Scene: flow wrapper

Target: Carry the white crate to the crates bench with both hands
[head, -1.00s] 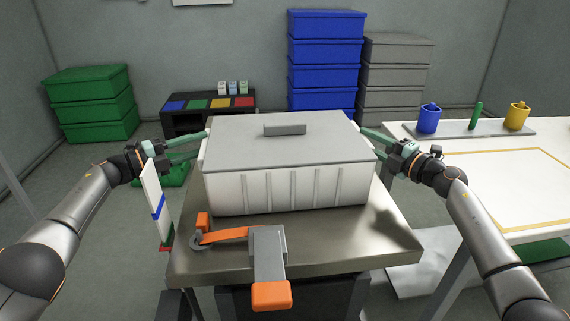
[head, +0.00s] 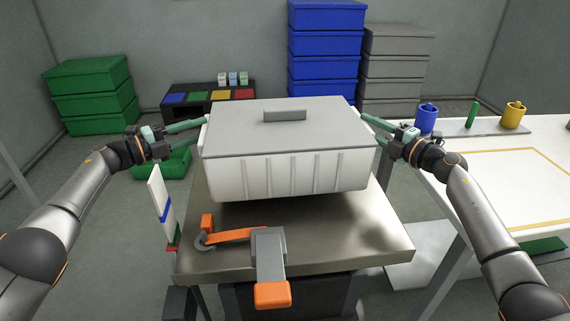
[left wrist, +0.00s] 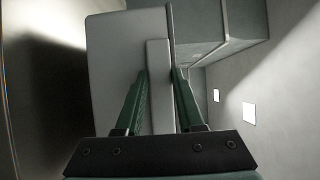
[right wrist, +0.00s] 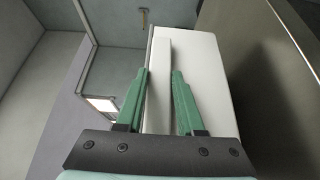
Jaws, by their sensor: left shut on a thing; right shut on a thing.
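The white crate (head: 285,178) with its grey lid (head: 290,132) is in the middle of the head view, level, held a little above the steel table (head: 330,240), with a shadow under it. My left gripper (head: 203,122) is shut on the crate's left side; in the left wrist view its green fingers (left wrist: 159,85) pinch a white ledge on the crate. My right gripper (head: 366,122) is shut on the right side; in the right wrist view its fingers (right wrist: 158,80) sit either side of the same kind of ledge. I cannot tell which surface is the crates bench.
A tape dispenser (head: 268,250) with orange parts lies on the table's front. A white table (head: 490,180) with cups stands right. Green crates (head: 95,95), blue crates (head: 325,45) and grey crates (head: 395,65) are stacked behind. A low dark rack (head: 210,105) stands back left.

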